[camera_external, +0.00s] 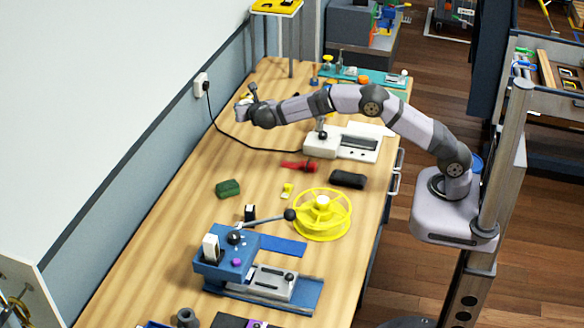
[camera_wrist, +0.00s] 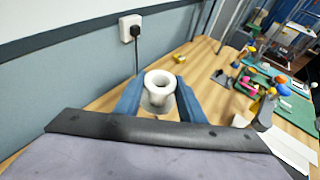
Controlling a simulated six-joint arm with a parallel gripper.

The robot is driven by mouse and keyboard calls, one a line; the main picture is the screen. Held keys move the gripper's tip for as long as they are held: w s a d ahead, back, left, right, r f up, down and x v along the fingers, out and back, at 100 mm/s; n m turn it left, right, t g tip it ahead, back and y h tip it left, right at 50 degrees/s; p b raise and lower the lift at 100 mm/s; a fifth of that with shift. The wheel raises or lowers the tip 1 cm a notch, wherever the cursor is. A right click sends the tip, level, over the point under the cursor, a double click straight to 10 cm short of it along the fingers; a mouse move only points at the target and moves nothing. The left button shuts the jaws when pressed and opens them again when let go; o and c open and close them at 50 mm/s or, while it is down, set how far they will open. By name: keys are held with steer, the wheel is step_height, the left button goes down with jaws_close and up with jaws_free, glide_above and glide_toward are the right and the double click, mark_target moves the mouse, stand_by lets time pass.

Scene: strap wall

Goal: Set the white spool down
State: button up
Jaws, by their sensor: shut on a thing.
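In the external view my gripper (camera_external: 246,102) is at the far left side of the wooden table (camera_external: 165,215), close to the wall. The spool is small there and partly hidden by the gripper. I cannot tell whether its underside touches the table.
A wall socket (camera_external: 201,85) with a black plug and cable is close to my gripper. A white device (camera_external: 342,143) stands below my arm. A yellow reel (camera_external: 322,214) and a blue strapping machine (camera_external: 240,262) are nearer the front. Open tabletop lies left of the green block (camera_external: 228,188).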

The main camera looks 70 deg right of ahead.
steer(key=shift+f, duration=0.1)
steer(key=w+a+f+n+t+y+b, duration=0.1)
steer(key=a+n+t+y+b, duration=0.75)
steer(key=a, duration=1.85)
steer(key=s+a+f+n+g+y+b, duration=0.1)
steer(key=a+f+n+g+y+b, duration=0.3)
steer(key=a, duration=0.9)
steer(key=shift+n+t+y, duration=0.35)
steer(key=shift+n+y, duration=0.1)
steer(key=shift+y, duration=0.2)
steer(key=shift+d+f+b, duration=0.15)
steer(key=shift+f+b, duration=1.15)
steer(key=shift+f, duration=1.5)
steer(key=shift+d+f+b, duration=0.1)
steer(key=shift+f+b, duration=1.2)
steer(key=shift+f, duration=1.5)
steer(key=shift+s+f+b, duration=0.15)
steer(key=shift+f+b, duration=0.3)
steer(key=shift+b, duration=0.1)
